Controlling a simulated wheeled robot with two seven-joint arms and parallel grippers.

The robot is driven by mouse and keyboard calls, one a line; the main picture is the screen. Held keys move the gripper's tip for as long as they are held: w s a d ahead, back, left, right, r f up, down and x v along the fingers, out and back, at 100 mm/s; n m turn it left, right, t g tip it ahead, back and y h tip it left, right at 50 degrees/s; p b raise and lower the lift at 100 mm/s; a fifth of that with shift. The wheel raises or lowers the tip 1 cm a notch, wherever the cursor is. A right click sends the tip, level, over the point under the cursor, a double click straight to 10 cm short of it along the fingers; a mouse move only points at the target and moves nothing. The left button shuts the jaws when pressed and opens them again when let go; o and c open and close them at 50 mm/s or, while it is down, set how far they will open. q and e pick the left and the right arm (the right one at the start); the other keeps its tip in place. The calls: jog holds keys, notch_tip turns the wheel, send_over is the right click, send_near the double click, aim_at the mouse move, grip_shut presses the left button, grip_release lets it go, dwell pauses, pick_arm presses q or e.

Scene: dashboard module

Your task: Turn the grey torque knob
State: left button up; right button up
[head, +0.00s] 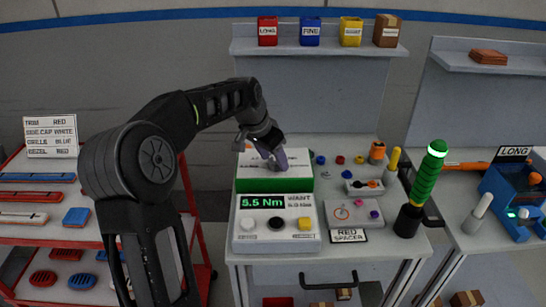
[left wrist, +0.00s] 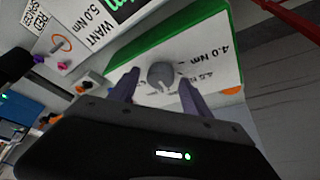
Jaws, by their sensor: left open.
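The grey torque knob (left wrist: 161,75) shows in the left wrist view as a round knob on a white plate with a green edge, marked with 4.0 Nm labels. My left gripper (left wrist: 158,88) is open, with one finger on each side of the knob; I cannot tell whether they touch it. In the head view my left gripper (head: 277,160) points down over the top of the green-edged box (head: 275,185) and hides the knob. The display (head: 262,200) in front reads 5.5 Nm beside a WANT label. My right gripper is not in view.
A control box with white, black and yellow buttons (head: 305,224) stands in front. A tall green-lit tool (head: 428,175) stands to the right, beside a RED SPACER sign (head: 348,236). A red rack (head: 50,252) with parts is at left. Coloured bins (head: 310,32) sit on the shelf above.

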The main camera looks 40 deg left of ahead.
pick_arm(q)
grip_shut()
dwell(0.6)
